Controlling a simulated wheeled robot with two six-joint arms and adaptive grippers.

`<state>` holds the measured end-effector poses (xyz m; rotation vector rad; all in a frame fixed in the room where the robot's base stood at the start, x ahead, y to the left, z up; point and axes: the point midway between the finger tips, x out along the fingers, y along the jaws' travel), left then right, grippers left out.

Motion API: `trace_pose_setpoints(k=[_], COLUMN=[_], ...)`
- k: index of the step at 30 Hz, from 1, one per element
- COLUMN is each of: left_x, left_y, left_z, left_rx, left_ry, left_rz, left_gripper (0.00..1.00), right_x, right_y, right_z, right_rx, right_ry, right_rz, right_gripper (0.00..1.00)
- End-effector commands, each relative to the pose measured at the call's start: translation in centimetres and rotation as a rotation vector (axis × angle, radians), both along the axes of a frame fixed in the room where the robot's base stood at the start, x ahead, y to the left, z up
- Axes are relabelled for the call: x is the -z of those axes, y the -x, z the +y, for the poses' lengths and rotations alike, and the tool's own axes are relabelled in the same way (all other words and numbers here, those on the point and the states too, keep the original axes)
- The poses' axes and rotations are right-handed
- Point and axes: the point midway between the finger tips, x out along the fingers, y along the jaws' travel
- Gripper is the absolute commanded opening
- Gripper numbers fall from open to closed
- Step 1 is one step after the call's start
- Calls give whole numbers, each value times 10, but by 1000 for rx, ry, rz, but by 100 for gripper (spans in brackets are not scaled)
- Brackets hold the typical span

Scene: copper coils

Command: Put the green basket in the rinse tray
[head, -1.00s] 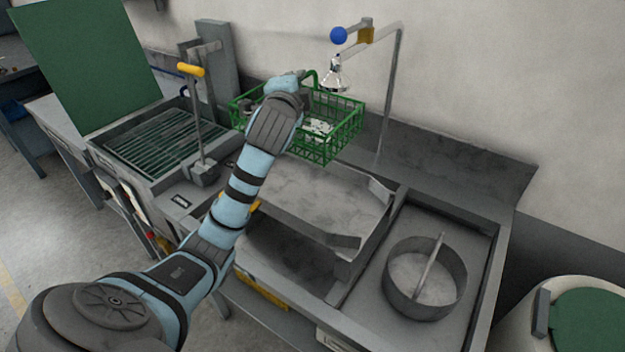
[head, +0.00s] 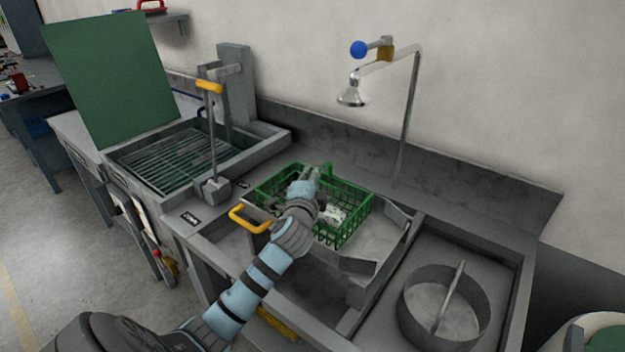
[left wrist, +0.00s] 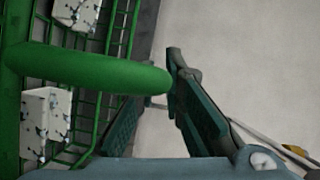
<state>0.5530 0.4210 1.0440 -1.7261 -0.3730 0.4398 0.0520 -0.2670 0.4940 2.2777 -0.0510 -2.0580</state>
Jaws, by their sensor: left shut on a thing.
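The green basket (head: 357,221), a wire basket holding pale speckled pieces (head: 332,214), is over the grey rinse tray (head: 382,243), within its outline. I cannot tell whether its bottom touches the tray floor. My left gripper (head: 309,174) is at the basket's far left part, shut on its green handle. In the left wrist view the thick handle (left wrist: 95,72) runs to my dark fingers, with the basket mesh and speckled pieces on the left. My forearm hides the front left of the basket and tray. My right gripper is not in view.
A shower head (head: 352,96) hangs from a pipe behind the tray. A round pan (head: 445,308) stands at the right. At the left are a slatted tank (head: 175,165), a green lid (head: 110,80) and a yellow-handled lever (head: 211,130).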

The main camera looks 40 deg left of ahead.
Motion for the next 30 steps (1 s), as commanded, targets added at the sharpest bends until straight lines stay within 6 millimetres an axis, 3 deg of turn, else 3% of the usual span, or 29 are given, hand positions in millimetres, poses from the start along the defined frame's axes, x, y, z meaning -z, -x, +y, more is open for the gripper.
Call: trace_pose_setpoints(k=[5, 6, 9, 20, 23, 30], left_x=[-1, 0, 0, -2, -3, -8], left_y=[0, 0, 0, 2, 13, 64], left_z=[0, 0, 0, -1, -8, -35], left_rx=[1, 0, 0, 0, 1, 1], left_ry=[-1, 0, 0, 0, 0, 2], left_rz=[-2, 0, 0, 1, 1, 2], left_gripper=[0, 14, 29, 29, 29, 29], right_x=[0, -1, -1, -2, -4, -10], right_y=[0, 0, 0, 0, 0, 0], right_z=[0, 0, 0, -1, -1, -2], right_rx=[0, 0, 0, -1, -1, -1], right_ry=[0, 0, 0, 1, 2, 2], right_rz=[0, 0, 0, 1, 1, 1], right_gripper=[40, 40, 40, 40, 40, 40])
